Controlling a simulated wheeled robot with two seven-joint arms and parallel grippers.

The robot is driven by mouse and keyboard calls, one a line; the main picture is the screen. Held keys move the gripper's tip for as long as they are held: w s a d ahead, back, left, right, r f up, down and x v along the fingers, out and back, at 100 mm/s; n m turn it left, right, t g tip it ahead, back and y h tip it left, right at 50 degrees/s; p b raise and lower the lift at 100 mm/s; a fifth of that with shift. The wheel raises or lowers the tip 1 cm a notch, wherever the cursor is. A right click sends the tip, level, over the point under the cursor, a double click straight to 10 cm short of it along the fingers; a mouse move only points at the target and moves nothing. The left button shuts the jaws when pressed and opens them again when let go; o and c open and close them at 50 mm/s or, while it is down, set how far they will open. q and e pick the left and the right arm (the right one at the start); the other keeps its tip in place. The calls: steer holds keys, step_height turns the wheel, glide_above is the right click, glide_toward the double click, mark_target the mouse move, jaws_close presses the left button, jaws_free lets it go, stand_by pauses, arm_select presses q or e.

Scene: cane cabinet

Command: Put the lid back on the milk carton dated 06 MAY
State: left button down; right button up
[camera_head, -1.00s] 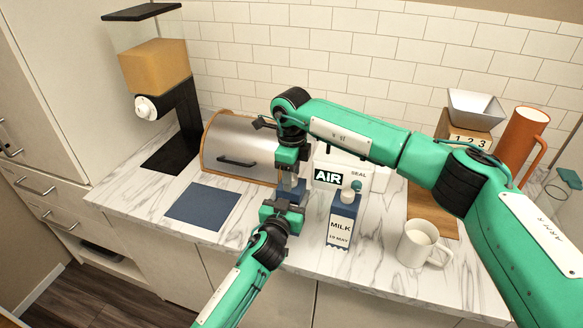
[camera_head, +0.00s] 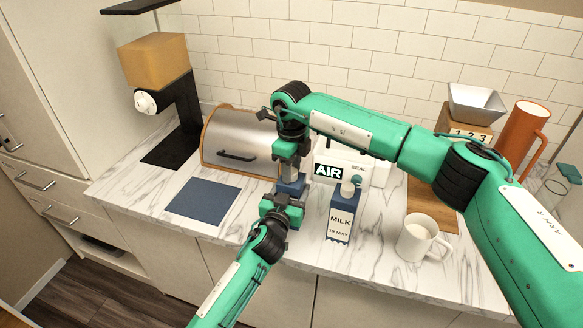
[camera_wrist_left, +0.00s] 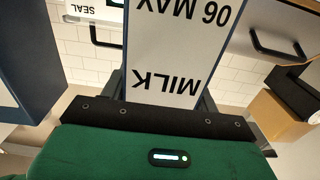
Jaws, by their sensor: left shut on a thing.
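The milk carton reading 06 MAY (camera_wrist_left: 178,40) fills the middle of the left wrist view, upside down, between my left fingers. In the head view its blue side (camera_head: 292,187) shows between my two grippers. My left gripper (camera_head: 285,203) is shut on this carton from the front. My right gripper (camera_head: 289,168) points down just over the carton's top; its fingertips are too small and crowded to tell their opening. The carton's spout and any lid there are hidden. A second milk carton, dated 19 MAY (camera_head: 342,216), stands to the right.
A white AIR SEAL box (camera_head: 378,172) stands behind the cartons. A rounded metal bin (camera_head: 238,140) is behind left, a blue mat (camera_head: 203,200) front left. A white mug (camera_head: 418,240) and a wooden board (camera_head: 437,212) are at right. The counter between mat and left gripper is clear.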

steer(key=shift+o, duration=1.2)
step_height(320, 180, up, 12)
arm_select(q)
steer(key=shift+c, duration=1.4)
jaws_free()
